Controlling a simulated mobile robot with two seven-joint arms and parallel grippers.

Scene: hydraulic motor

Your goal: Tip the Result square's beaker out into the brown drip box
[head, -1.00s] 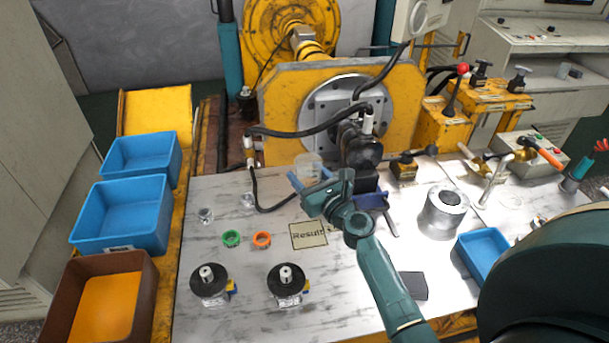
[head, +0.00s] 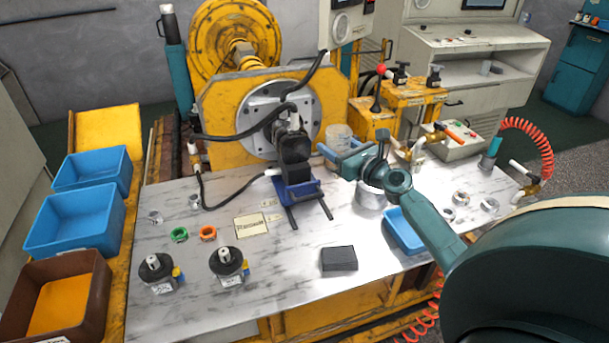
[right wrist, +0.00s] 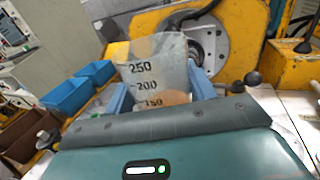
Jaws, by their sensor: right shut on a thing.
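My right gripper (head: 341,152) is shut on a clear beaker (head: 339,135) and holds it up above the table, right of the black motor. In the right wrist view the beaker (right wrist: 158,68) stands between the blue fingers, roughly upright, with marks 250, 200 and 150. An orange tint shows low in it; I cannot tell whether it is liquid. The Result square (head: 252,225) lies bare on the table. The brown drip box (head: 96,309), with an orange-yellow floor, stands at the front left, far from the gripper. My left gripper is not in view.
Two blue bins (head: 75,222) stand behind the drip box. Two black-topped pumps (head: 156,273), green and orange rings (head: 208,233) and small clear cups (head: 156,217) are on the table's left. The motor on its blue stand (head: 298,190) and black hoses lie between gripper and box.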

